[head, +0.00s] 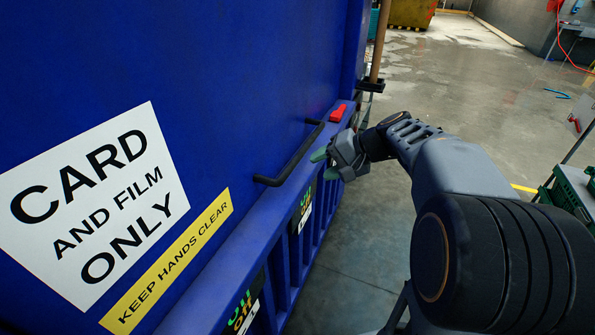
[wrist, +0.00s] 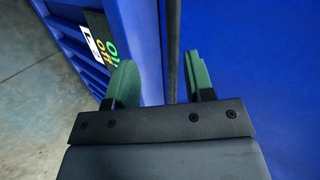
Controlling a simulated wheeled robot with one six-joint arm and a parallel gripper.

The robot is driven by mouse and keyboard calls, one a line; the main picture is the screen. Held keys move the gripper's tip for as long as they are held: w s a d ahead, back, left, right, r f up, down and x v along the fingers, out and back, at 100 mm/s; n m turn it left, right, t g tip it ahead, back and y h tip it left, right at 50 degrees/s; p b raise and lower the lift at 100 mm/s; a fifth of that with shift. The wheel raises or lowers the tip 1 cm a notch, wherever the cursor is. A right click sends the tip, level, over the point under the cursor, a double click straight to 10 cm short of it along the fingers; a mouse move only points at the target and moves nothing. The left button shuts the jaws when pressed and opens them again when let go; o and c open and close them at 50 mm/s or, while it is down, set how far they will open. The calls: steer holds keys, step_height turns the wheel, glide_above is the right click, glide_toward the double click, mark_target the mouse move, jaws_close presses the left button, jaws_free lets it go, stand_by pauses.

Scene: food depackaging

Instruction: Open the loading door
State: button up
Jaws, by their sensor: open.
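The loading door (head: 255,80) is a large blue panel filling the left of the head view. It looks shut against the blue ledge. A black bar handle (head: 290,158) is fixed near its lower edge. My gripper (head: 325,164) is beside the handle, on its right in the head view, with green fingers. In the wrist view my gripper (wrist: 160,85) is open, and the dark handle bar (wrist: 174,45) shows in the gap between the fingers, closer to the right one. I cannot tell how deep the bar lies between them or whether anything touches.
A red piece (head: 338,113) sits on the blue ledge (head: 262,225) beyond the handle. A wooden pole (head: 380,42) stands at the door's far end. A green crate (head: 574,190) is at the right edge. The grey floor (head: 455,90) beyond my arm is mostly clear.

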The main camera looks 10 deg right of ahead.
steer(key=w+d+f+m+t+y+b, duration=0.25)
steer(key=w+d+t+y+b, duration=0.2)
steer(key=w+d, duration=0.3)
steer(key=shift+n+g+h, duration=0.25)
steer(key=shift+h, duration=0.2)
steer(key=x, duration=0.9)
steer(key=p+x, duration=0.1)
steer(key=x, duration=0.4)
steer(key=shift+w+d+f, duration=0.15)
steer(key=shift+d+f, duration=0.1)
jaws_close()
